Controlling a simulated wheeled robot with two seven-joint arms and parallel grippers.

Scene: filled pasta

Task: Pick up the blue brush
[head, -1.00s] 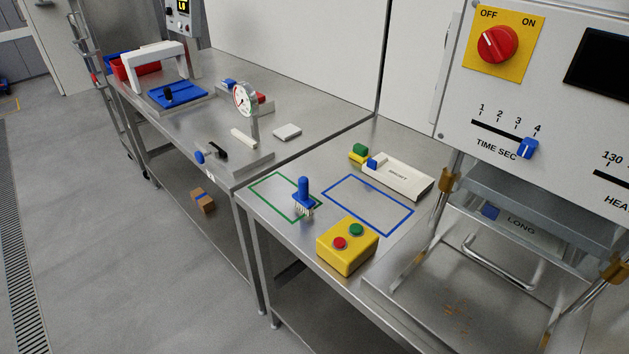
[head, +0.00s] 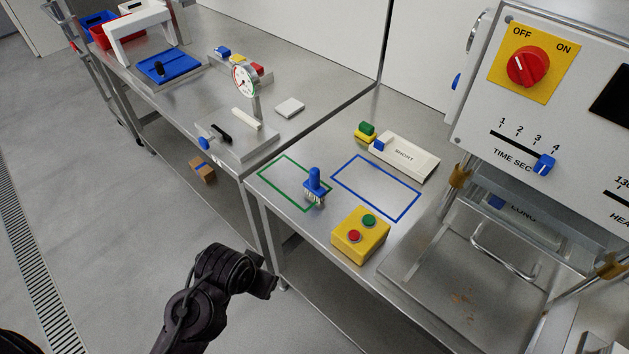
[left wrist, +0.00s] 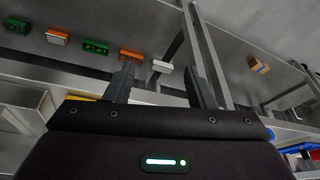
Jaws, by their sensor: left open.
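The blue brush (head: 314,181) stands upright on the steel table in the head view, pale bristles down. It is at the right side of the green outline (head: 272,165), close to the blue outline (head: 388,171). My left arm comes in at the bottom of the head view, in front of the table's left edge and well short of the brush. In the left wrist view my left gripper (left wrist: 161,85) has its fingers spread, with nothing held between them. I cannot make out the brush in that view. My right gripper is not in view.
A yellow button box (head: 361,236) stands just right of and nearer than the brush. A white SHORT block (head: 408,159) lies behind the outlines. A machine with a red knob (head: 526,67) rises at the right. A gauge (head: 244,82) stands on the left bench.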

